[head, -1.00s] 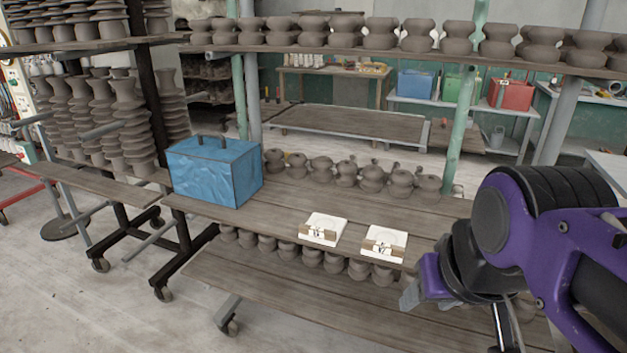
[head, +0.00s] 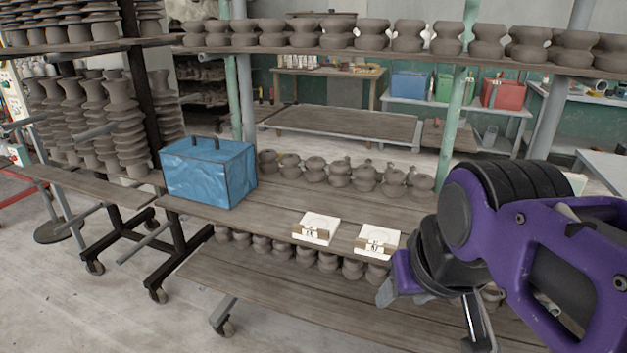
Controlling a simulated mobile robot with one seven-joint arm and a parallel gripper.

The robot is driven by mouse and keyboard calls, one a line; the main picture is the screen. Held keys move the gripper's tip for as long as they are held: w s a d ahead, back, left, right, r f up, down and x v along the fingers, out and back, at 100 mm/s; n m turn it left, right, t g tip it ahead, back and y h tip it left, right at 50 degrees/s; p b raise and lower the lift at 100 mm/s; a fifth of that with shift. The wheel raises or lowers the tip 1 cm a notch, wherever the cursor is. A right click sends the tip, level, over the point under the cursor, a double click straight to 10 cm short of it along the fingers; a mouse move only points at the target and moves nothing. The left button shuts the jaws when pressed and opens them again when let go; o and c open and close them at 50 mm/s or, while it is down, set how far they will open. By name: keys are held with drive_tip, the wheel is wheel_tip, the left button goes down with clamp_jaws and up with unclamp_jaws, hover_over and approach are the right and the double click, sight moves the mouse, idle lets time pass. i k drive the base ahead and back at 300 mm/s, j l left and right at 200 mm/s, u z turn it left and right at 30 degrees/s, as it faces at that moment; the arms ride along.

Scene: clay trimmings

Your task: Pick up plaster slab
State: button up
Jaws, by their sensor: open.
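Two white plaster slabs lie flat, side by side, at the front edge of the wooden shelf: the left slab (head: 318,226) and the right slab (head: 378,239). Each has a brownish front with a small dark mark that is too small to read. My gripper (head: 430,308) is at the end of my purple and black arm, low and to the right of the right slab in the picture. Its fingers are apart, with nothing seen between them. It appears clear of both slabs, though its exact distance cannot be told.
A blue box (head: 208,172) with two dark handles stands on the shelf's left. Several clay pots (head: 340,174) line its back. More pots hang or stand below its front edge. A green post (head: 452,130) rises behind. Bare shelf board lies between box and slabs.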

sight(319, 229)
drive_tip(key=z, duration=1.45)
drive_tip(key=u, duration=1.45)
drive_tip(key=i+j+z, duration=0.1)
drive_tip(key=z, duration=0.35)
drive_tip(key=j+z, duration=0.35)
drive_tip(key=z, duration=0.15)
drive_tip(key=i+j+z, duration=0.1)
drive_tip(key=j+z, duration=0.25)
drive_tip(key=j, duration=0.5)
